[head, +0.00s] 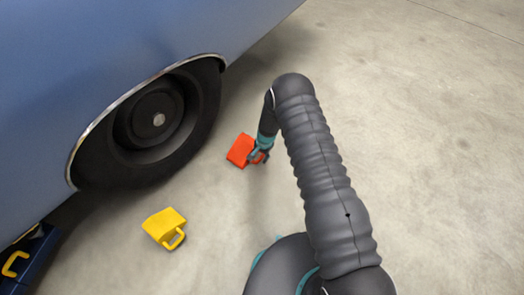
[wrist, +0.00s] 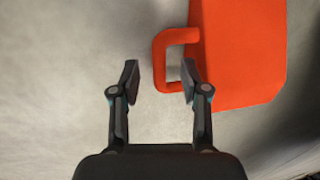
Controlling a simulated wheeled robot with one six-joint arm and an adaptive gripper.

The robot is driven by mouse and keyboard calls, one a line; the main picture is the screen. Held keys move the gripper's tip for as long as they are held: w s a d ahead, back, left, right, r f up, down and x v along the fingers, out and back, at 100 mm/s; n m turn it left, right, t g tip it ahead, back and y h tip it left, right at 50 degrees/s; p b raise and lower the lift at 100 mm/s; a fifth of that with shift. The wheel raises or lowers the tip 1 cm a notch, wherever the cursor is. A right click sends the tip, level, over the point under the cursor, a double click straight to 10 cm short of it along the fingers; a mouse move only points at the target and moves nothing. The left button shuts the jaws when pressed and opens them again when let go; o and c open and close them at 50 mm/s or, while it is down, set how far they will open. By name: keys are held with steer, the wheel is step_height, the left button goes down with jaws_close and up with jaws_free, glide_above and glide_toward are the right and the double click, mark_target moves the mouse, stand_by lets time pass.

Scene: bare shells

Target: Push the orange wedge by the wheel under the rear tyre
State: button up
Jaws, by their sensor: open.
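The orange wedge (head: 239,149) lies on the floor to the right of the car's tyre (head: 207,99), with a strip of bare floor between them. In the wrist view the orange wedge (wrist: 240,50) fills the upper right, with its loop handle (wrist: 160,62) toward the left. My gripper (head: 259,155) is at the handle side of the wedge. In the wrist view my gripper (wrist: 160,78) is open, with nothing held. Its right finger overlaps the handle in the picture; I cannot tell whether they touch. The left finger is clear of it.
A yellow wedge (head: 162,224) with a handle lies on the floor below the tyre. A dark blue box (head: 38,258) with a yellow handle is at the lower left. The blue car body (head: 100,45) overhangs the tyre. The concrete floor (head: 430,130) on the right is clear.

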mark_target(260, 158)
steer(key=shift+w+a+f, duration=0.1)
steer(key=shift+a+f, duration=0.05)
steer(key=shift+f, duration=0.85)
steer(key=shift+w+a+f, duration=0.1)
steer(key=shift+a+f, duration=0.05)
steer(key=shift+f, duration=0.8)
jaws_close()
steer(key=shift+w+a+f+b, duration=0.1)
steer(key=shift+w+a+b, duration=0.45)
steer(key=shift+a+b, duration=0.35)
steer(key=shift+w+a+r+b, duration=0.1)
steer(key=shift+w+a+b, duration=0.6)
steer(key=shift+b, duration=0.25)
steer(key=shift+w+a+f+b, duration=0.1)
steer(key=shift+w+a+b, duration=0.35)
steer(key=shift+a+b, duration=0.5)
steer(key=shift+w+a+b, duration=0.8)
steer(key=shift+a+b, duration=0.25)
steer(key=shift+b, duration=0.2)
steer(key=shift+c, duration=0.2)
jaws_free()
